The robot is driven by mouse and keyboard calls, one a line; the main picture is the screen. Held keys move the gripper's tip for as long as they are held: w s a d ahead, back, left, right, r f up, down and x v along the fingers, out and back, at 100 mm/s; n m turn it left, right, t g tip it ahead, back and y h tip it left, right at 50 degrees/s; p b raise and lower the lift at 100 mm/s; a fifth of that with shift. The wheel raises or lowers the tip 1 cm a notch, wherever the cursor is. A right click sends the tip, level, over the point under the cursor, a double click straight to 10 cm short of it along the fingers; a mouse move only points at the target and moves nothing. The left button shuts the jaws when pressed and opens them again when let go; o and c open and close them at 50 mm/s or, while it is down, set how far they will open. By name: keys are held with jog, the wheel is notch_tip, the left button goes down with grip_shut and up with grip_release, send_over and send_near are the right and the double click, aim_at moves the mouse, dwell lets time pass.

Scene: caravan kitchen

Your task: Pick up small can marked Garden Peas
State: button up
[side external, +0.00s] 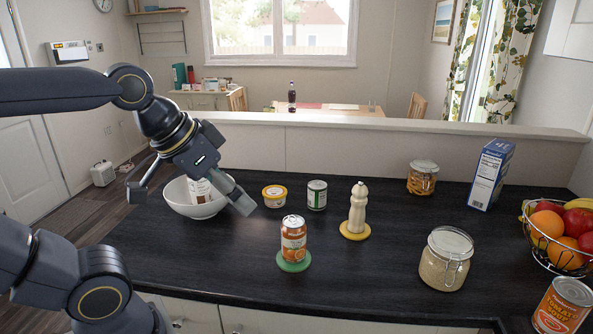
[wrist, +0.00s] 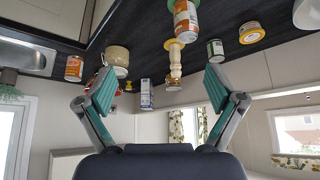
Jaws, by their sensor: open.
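A small green-and-white can (side external: 317,195) stands upright on the dark counter, right of a yellow-lidded tub; its label is too small to read. It also shows in the wrist view as a dark green can (wrist: 215,49), upside down in that picture, just beyond one fingertip. My gripper (side external: 190,200) is wide open and empty at the left of the counter, in front of or over the white bowl in the picture. The can is to its right, apart from it. In the wrist view both fingers (wrist: 147,92) are spread with nothing between them.
A white bowl (side external: 178,203) holds a white-and-brown item. Near the can are the tub (side external: 274,196), an orange can (side external: 293,240) on a green coaster and a pepper mill (side external: 357,208). Jars, a blue box (side external: 490,175) and a fruit basket stand right. A low ledge runs behind.

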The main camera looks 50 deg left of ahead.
jog(key=w+a+r, duration=0.1)
jog(key=w+r, duration=0.6)
jog(key=w, duration=0.1)
jog(key=n+g+y, duration=0.1)
jog(key=n, duration=0.2)
send_over(316, 185)
jog(key=s+d, duration=0.4)
jog(key=s, duration=0.1)
notch_tip(316, 185, down, 10)
jog(key=shift+n+g, duration=0.4)
jog(key=shift+g, duration=0.3)
jog(key=x, duration=0.5)
jog(key=s+a+x, duration=0.1)
jog(key=x, duration=0.4)
jog(key=s+a+x, duration=0.1)
jog(key=x, duration=0.4)
jog(key=shift+w+a+f, duration=0.15)
jog(key=shift+a+f, duration=0.1)
jog(key=shift+f, duration=0.35)
jog(key=shift+x, duration=2.9)
jog(key=shift+d, duration=0.1)
